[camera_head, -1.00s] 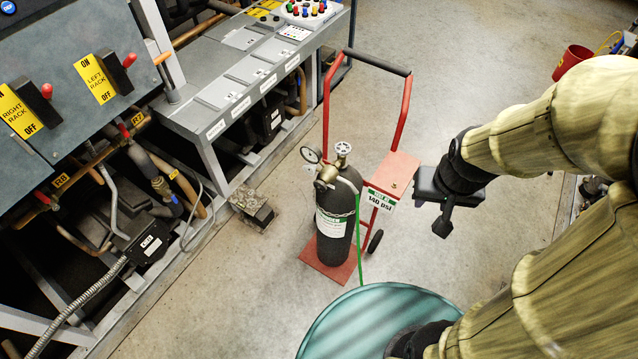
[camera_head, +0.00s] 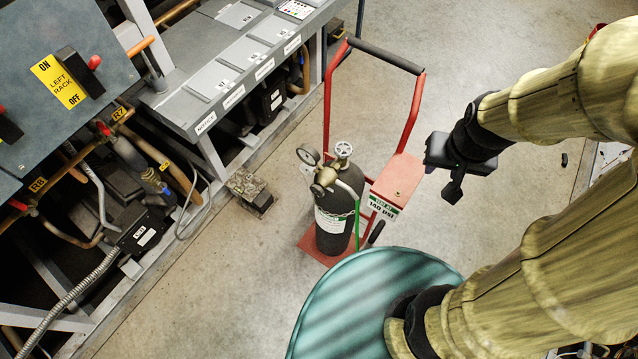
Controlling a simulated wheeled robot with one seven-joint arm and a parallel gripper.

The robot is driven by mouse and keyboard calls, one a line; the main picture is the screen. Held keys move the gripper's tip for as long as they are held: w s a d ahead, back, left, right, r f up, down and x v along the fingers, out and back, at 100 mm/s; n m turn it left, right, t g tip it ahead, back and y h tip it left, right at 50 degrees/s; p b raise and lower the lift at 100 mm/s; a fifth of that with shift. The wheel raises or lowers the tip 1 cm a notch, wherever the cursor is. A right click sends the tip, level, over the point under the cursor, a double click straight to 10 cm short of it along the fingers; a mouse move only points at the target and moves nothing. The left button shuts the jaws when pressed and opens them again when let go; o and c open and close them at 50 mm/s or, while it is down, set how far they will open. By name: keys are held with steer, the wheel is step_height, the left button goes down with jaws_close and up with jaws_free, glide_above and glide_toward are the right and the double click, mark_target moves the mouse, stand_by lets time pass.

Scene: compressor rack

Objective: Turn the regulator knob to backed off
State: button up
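A dark gas cylinder (camera_head: 333,228) with a green-and-white label stands upright on a red hand cart (camera_head: 401,178). A brass regulator (camera_head: 325,178) with a round gauge (camera_head: 308,155) sits at its top. A round metal handwheel (camera_head: 343,149) is on top of the valve. Which part is the regulator knob is too small to tell. A sign (camera_head: 383,206) on the cart appears to read 140 psi. My gripper (camera_head: 453,188) is to the right of the cart, apart from the cylinder and regulator. Its fingers point downward and look close together, but the gap between them cannot be made out.
A green hose (camera_head: 356,222) runs down from the regulator. The grey rack (camera_head: 225,70) with pipes and levers fills the left side. A small metal block (camera_head: 250,190) lies on the floor left of the cylinder. Open concrete floor lies behind and right of the cart.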

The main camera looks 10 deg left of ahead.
steer(key=o, duration=0.4)
steer(key=shift+s+a, duration=0.1)
steer(key=shift+s, duration=0.2)
steer(key=shift+o, duration=1.2)
steer(key=s+a+f+n+g+h+b, duration=0.2)
steer(key=a+f+n, duration=0.5)
steer(key=f, duration=0.4)
steer(key=g+h+b, duration=0.1)
steer(key=g+b, duration=0.1)
steer(key=b, duration=0.1)
steer(key=shift+a+n, duration=0.3)
steer(key=shift+a, duration=0.05)
steer(key=s+a+f+n+t+h+b, duration=0.1)
steer(key=s+a+f+n+t+b, duration=0.1)
steer(key=a+f+n+t+b, duration=0.2)
steer(key=s+a+f+n+t+h+b, duration=0.1)
steer(key=s+a+f+n+t+b, duration=0.2)
steer(key=a+f+n+t, duration=0.5)
steer(key=s+a+f+n+t+h+b, duration=0.1)
steer(key=s+a+f+n+t+b, duration=0.2)
steer(key=a+f+n+t+b, duration=0.2)
steer(key=a+f+n+t, duration=0.1)
steer(key=a+f+n, duration=0.2)
steer(key=a+n, duration=0.3)
steer(key=shift+a+f+h, duration=0.15)
steer(key=shift+a+h, duration=0.25)
steer(key=shift+a, duration=0.6)
